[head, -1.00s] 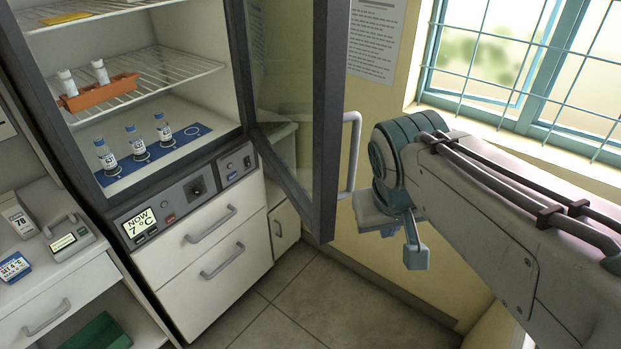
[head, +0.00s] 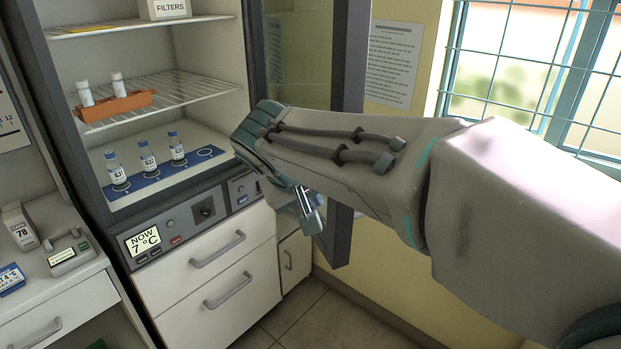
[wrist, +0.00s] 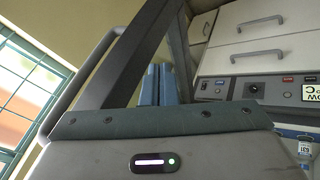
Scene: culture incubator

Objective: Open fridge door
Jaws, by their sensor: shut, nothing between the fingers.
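The fridge door (head: 350,55), a dark frame with a glass pane, stands open and swung outward from the fridge (head: 160,115). My gripper (head: 312,222) is shut and empty, in front of the door's lower part on its inner side in the head view. In the wrist view the blue fingers of my gripper (wrist: 158,85) are together, just right of the door's dark frame (wrist: 128,62). The pale door handle (wrist: 72,92) is on the frame's other side, away from the fingers. My arm hides most of the handle in the head view. Contact with the door cannot be told.
Vials (head: 148,158) stand on a blue mat inside the fridge, and an orange rack (head: 118,104) sits on a wire shelf. Drawers (head: 215,255) are below. A counter with small devices (head: 68,252) is at left. The barred window (head: 530,75) and wall are at right.

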